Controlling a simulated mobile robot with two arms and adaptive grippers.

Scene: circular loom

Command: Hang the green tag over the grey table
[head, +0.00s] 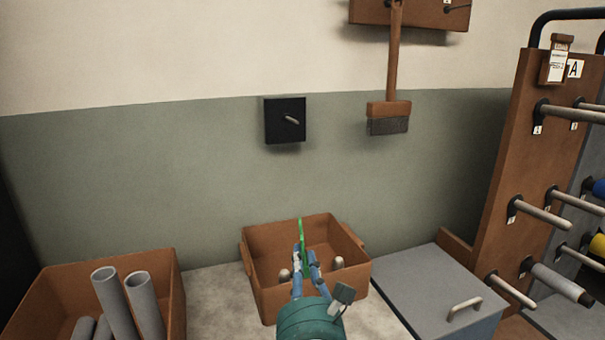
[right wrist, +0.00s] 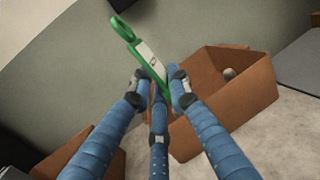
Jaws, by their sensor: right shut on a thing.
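The green tag (head: 302,232) is upright in my right gripper (head: 304,262), in front of the wall and over the brown bin in the head view. In the right wrist view the tag (right wrist: 142,52) has a ring at its upper end and a pale label on its body. The blue fingers of the right gripper (right wrist: 160,82) are shut on its lower part, which they partly hide. A black plate with a peg (head: 285,121) is on the wall, above and apart from the tag. The grey table (head: 216,296) lies below. My left gripper is not in view.
A brown bin (head: 256,268) with rounded grey pieces stands under the gripper. Another bin (head: 60,283) holds grey tubes at left. A grey box with a handle (head: 430,285) and a pegged rack (head: 518,155) stand at right. A brush (head: 388,118) hangs on the wall.

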